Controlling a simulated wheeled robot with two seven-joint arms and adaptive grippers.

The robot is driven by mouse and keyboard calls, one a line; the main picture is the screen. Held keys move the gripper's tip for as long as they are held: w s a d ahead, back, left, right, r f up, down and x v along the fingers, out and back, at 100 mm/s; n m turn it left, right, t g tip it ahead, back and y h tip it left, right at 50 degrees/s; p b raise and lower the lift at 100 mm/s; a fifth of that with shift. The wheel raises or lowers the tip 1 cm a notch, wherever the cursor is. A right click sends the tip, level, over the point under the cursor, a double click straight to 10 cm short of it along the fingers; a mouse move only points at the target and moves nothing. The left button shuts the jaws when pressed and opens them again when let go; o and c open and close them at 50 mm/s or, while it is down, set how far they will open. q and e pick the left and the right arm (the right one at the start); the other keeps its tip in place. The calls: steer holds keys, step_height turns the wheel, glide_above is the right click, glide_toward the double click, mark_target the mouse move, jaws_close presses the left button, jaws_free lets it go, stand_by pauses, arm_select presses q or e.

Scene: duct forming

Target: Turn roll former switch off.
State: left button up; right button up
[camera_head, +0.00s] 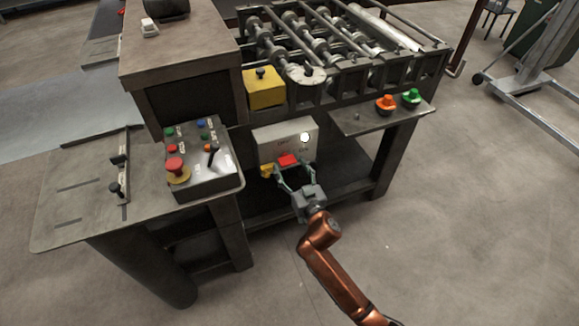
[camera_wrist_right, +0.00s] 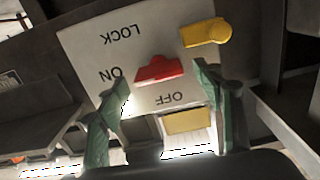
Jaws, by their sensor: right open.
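The roll former switch is a red handle (camera_head: 288,160) on a pale box (camera_head: 270,137) at the front of the machine. In the right wrist view, the red handle (camera_wrist_right: 160,70) sits on a white plate (camera_wrist_right: 85,50) marked LOCK, ON and OFF, which reads upside down. The handle lies between the ON and OFF marks. My right gripper (camera_head: 289,170) is open in front of the box. In the right wrist view, its green fingers (camera_wrist_right: 163,80) stand on either side of the handle; contact is unclear. My left gripper is out of view.
A yellow knob (camera_wrist_right: 206,32) and a yellow block (camera_wrist_right: 188,122) are close to the handle. A control box (camera_head: 205,180) with several buttons stands left. Orange (camera_head: 386,103) and green (camera_head: 411,97) buttons are on a right shelf.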

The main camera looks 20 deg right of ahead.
steer(key=shift+w, duration=0.2)
steer(key=shift+c, duration=0.7)
steer(key=c, duration=1)
